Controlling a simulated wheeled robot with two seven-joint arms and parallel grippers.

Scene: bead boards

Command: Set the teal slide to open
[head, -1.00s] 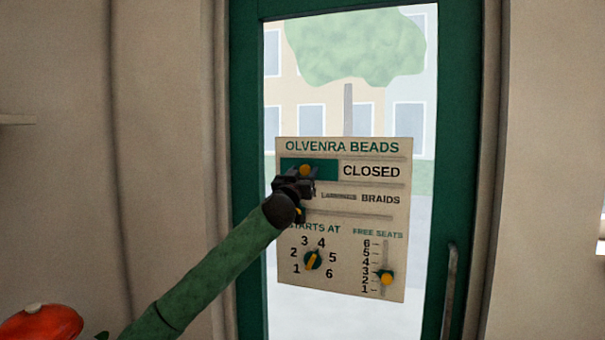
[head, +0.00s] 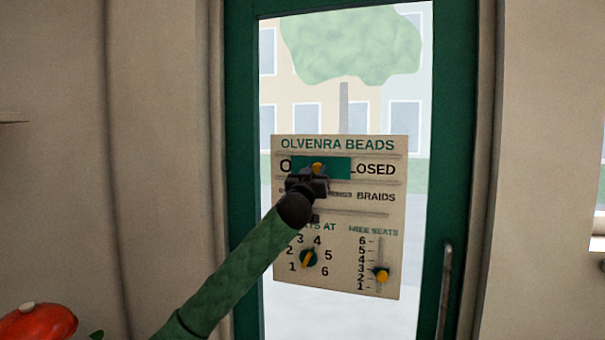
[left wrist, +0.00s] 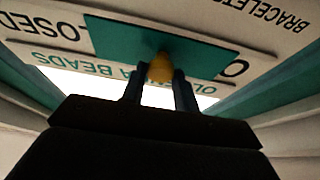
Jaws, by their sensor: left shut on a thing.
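The teal slide (head: 338,168) sits in the top row of the cream OLVENRA BEADS board (head: 362,220). It covers the middle of that row: an "O" shows at its left and "LOSED" at its right. My left gripper (head: 314,177) is shut on the slide's yellow knob (head: 319,168). The left wrist view also shows the teal slide (left wrist: 115,42) and the yellow knob (left wrist: 160,68) between the two fingers (left wrist: 160,85). The gripper and forearm hide part of the second row and the left of "STARTS AT". My right gripper is not in view.
The board hangs on a glass door with a green frame (head: 455,120) and a metal handle (head: 445,290). Below are a number dial (head: 308,258) and a vertical FREE SEATS slider (head: 381,275). A red-orange object (head: 38,322) is at the lower left.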

